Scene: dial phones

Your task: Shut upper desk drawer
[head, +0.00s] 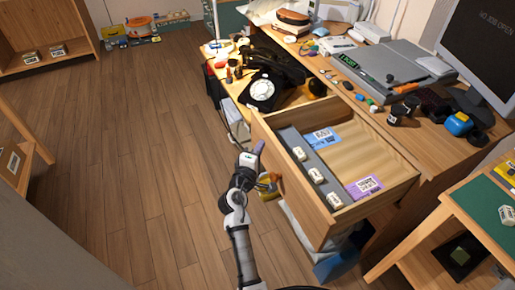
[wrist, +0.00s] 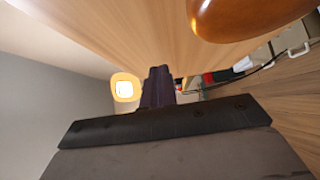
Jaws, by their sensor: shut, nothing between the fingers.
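The upper desk drawer (head: 335,165) stands pulled out from the wooden desk (head: 420,125) in the head view. Inside it lie a grey divider strip, small white boxes and blue and purple cards. My gripper (head: 259,147) is shut and empty at the left of the drawer, close to its left side; I cannot tell whether they touch. A rounded orange-brown knob (head: 268,183) shows near the drawer's front left. In the wrist view, my shut fingers (wrist: 158,84) point toward a wooden surface, and a large glossy orange-brown rounded object (wrist: 245,15) is close at the upper right.
The desk top holds a grey flat device (head: 385,72), a monitor (head: 485,45) and several small items. A green-topped table (head: 485,205) stands at the right. The floor (head: 130,160) at the left is clear.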

